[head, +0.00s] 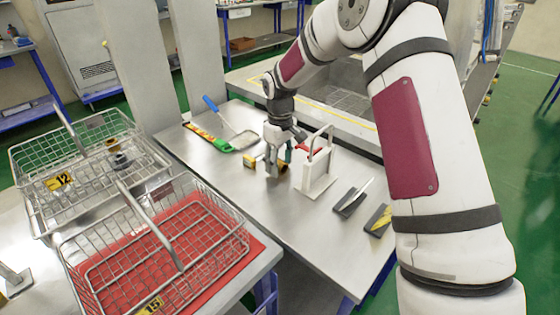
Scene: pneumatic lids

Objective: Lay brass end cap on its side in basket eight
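My gripper (277,166) points down at the steel table, left of a white stand with a handle. A small brass-coloured piece (283,168), perhaps the brass end cap, shows at its fingertips. It is too small to tell whether the fingers hold it or are only beside it. Two wire baskets stand at the left. The rear one (35,160) carries a yellow tag reading 12 and holds a small dark ring-shaped part (120,160). The front one (215,270) sits on a red mat and its tag reads 15. I see no tag reading eight.
The white stand (318,175) is close right of my gripper. A yellow-and-black item (249,161) lies just left of it. Dark holders (350,200) lie at the right. The table's front left is clear.

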